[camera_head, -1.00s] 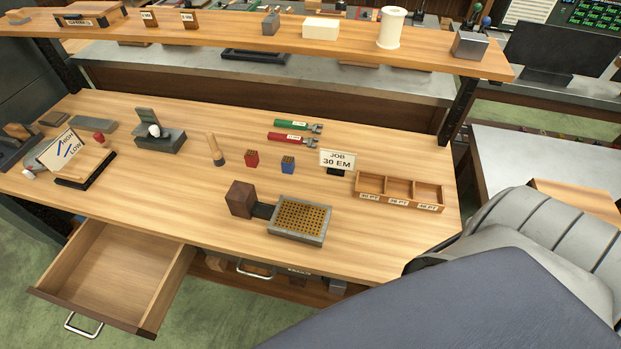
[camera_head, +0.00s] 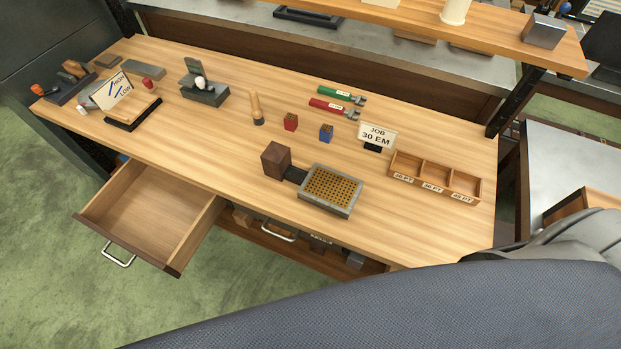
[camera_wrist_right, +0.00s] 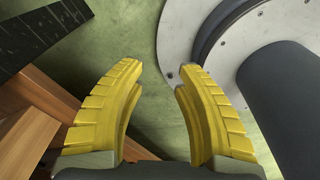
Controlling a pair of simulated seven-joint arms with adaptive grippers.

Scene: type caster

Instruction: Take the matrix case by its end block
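The matrix case (camera_head: 331,191) lies flat on the workbench near its front edge. It is a grey-framed tray with a grid of brass-coloured cells. A dark bar (camera_head: 296,174) joins its left side to a brown end block (camera_head: 276,160), which stands free on the wood. My right gripper (camera_wrist_right: 160,75) shows in the right wrist view with its yellow fingers apart and nothing between them. It is over the green floor, away from the case. My left gripper is in no view.
An open empty drawer (camera_head: 152,212) juts out at the front left. A three-part wooden box (camera_head: 435,178) and a JOB 30 EM sign (camera_head: 377,136) stand to the case's right and behind it.

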